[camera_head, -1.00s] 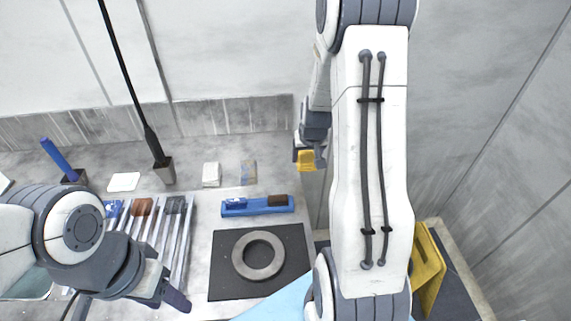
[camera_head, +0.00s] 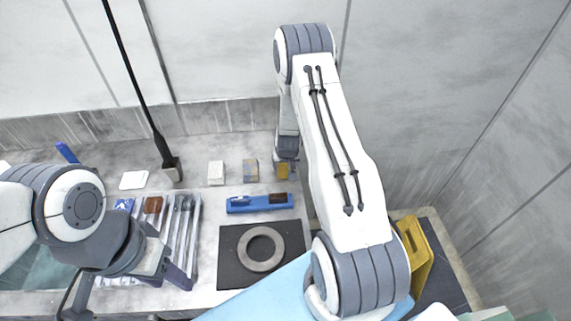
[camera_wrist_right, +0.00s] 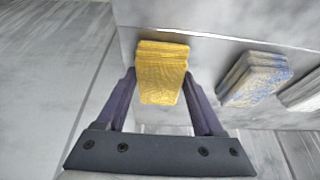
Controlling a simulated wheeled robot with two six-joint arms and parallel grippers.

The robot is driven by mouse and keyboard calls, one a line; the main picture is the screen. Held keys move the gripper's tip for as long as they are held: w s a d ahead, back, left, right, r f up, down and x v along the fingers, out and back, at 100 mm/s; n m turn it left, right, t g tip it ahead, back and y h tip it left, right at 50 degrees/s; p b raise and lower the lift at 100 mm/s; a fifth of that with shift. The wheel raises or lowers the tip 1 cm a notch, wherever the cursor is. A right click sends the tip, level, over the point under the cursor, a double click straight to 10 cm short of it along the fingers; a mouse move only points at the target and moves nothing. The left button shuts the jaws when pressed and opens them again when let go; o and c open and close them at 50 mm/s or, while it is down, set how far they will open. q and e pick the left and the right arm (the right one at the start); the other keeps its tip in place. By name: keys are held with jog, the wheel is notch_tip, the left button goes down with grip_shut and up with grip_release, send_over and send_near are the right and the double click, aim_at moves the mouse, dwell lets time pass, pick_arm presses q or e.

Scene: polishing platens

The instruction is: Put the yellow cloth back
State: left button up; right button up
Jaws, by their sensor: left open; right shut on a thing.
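The yellow cloth (camera_head: 283,172) is a small folded stack between the fingers of my right gripper (camera_wrist_right: 161,88). In the right wrist view the cloth (camera_wrist_right: 160,70) sits between the two dark fingers, which are shut on it. It is at the right end of a row of folded cloths at the back of the bench. Whether it touches the bench top I cannot tell. My left gripper (camera_head: 166,268) is open and empty, low over the right side of the ribbed rack.
A blue-and-tan cloth (camera_head: 250,170) is just left of the yellow one, and a white cloth (camera_head: 215,172) beyond it. A blue brush-like tool (camera_head: 258,203) and a black mat (camera_head: 229,272) with a grey ring (camera_head: 277,249) lie nearer. A yellow container (camera_head: 418,255) stands at right.

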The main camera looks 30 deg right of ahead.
jog(key=shift+f, duration=0.2)
jog(key=o, duration=1.2)
jog(key=shift+r, duration=0.1)
